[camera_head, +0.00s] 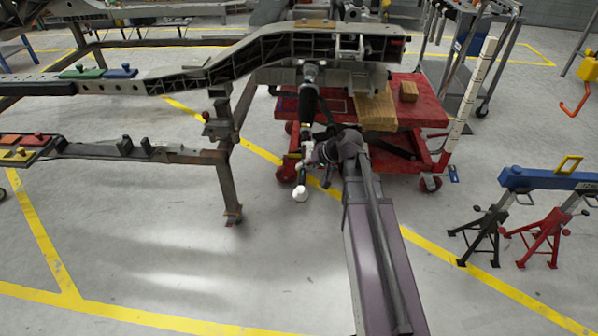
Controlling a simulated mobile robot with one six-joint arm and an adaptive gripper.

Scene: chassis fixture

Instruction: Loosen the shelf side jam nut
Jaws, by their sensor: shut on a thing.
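My gripper (309,156) is small and partly hidden by my own wrist. It is at the lower end of a black upright strut (308,97) that hangs under the grey chassis rail (285,48). It is shut on a slim pale part (303,172), which runs down to a white round end (300,194). I cannot tell whether this is a tool or part of the chassis. The shelf side jam nut cannot be made out at this size.
A red cart (433,108) with wooden blocks (375,108) stands behind my gripper. A rusty stand leg (229,180) is at its left. Black and red jack stands (545,235) with a blue beam (550,180) are at the right. The floor at front left is clear.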

